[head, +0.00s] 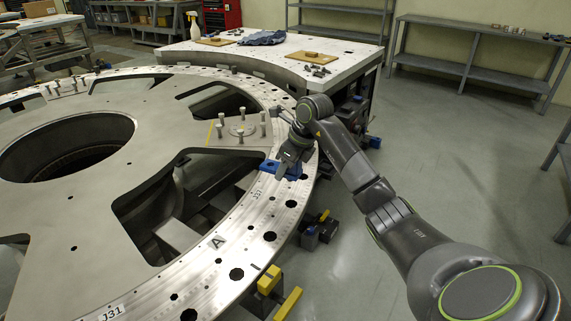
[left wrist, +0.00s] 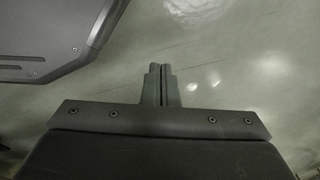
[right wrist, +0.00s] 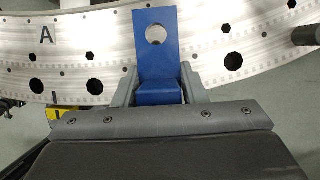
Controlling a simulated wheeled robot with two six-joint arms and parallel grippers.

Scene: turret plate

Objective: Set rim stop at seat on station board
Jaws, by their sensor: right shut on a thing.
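The rim stop is a blue L-shaped block with a round hole in its flat plate; it shows in the right wrist view (right wrist: 157,60) and in the head view (head: 268,165). My right gripper (right wrist: 158,92) is shut on its raised end; it also shows in the head view (head: 288,168). The stop is over the pale ring rim (head: 235,215) of the turret plate, near a "J" label. I cannot tell whether it touches the rim. My left gripper (left wrist: 161,84) is empty, its fingers together, over bare floor. Which spot is the seat is unclear.
A pad with several upright pins (head: 238,130) stands just behind the stop. Yellow and black clamps (head: 270,280) stick out at the ring's outer edge. Large openings cut the plate.

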